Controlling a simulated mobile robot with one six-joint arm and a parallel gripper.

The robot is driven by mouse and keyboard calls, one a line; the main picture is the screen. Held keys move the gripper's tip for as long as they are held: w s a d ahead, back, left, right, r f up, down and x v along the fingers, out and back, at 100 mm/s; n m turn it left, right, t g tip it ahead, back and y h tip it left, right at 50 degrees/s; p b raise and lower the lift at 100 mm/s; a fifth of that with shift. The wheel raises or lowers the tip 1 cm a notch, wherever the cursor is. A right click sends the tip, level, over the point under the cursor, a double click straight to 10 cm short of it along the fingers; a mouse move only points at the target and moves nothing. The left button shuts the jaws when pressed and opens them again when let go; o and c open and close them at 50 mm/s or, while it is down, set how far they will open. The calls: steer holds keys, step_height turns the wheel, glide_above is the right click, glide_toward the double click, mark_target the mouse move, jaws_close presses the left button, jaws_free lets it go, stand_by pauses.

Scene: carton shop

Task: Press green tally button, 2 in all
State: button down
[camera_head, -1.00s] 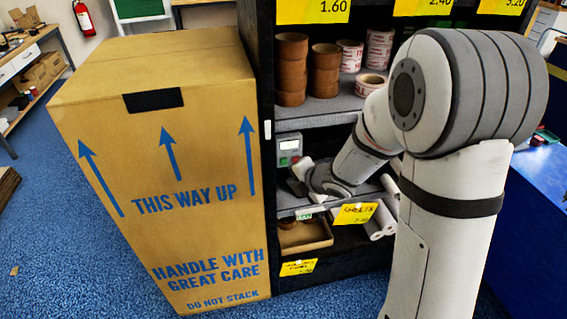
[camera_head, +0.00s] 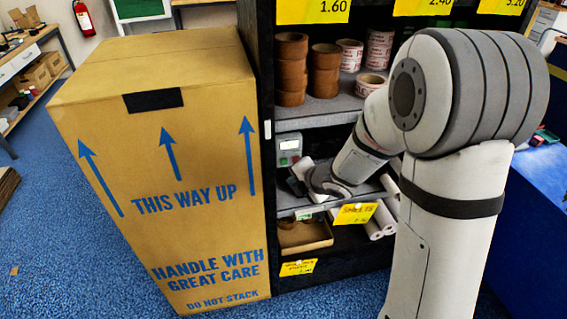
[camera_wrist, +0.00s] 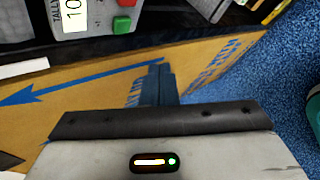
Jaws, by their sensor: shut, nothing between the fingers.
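The tally counter is a grey box at the top left of the wrist view, with a lit display (camera_wrist: 73,16) reading "10", partly cut off by the frame edge. Its green button (camera_wrist: 122,25) sits on its lower right, with a red button (camera_wrist: 125,3) beyond it. My gripper (camera_wrist: 158,72) is shut and empty. In the wrist picture its dark fingertips lie below and right of the green button, apart from it. In the head view the counter (camera_head: 289,146) stands at the shelf's left side, and my wrist is just below right; the fingertips are not clear there.
A tall carton (camera_head: 200,130) stands directly left of the black shelf. Tape rolls (camera_head: 291,68) fill the shelf above. A cardboard tray (camera_head: 304,236) and white rolls lie below. Yellow price tags (camera_head: 356,214) hang at the shelf edges.

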steer(key=s+d+r+m+h, duration=0.3)
steer(key=d+r+m, duration=0.1)
steer(key=d+m, duration=0.3)
steer(key=s+d+r+m+h, duration=0.2)
steer(key=d+r+m+h, duration=0.15)
steer(key=d+m, duration=0.25)
steer(key=s+d+r+m+g, duration=0.1)
steer(key=s+r+m+g, duration=0.1)
steer(key=s+m, duration=0.5)
steer(key=s+d+r+m+g, duration=0.1)
steer(key=s+r+m+g, duration=0.1)
steer(key=s+m, duration=0.6)
steer(key=s, duration=0.4)
steer(key=shift+s+r+g, duration=0.15)
steer(key=shift+s+g, duration=0.1)
steer(key=shift+g, duration=0.15)
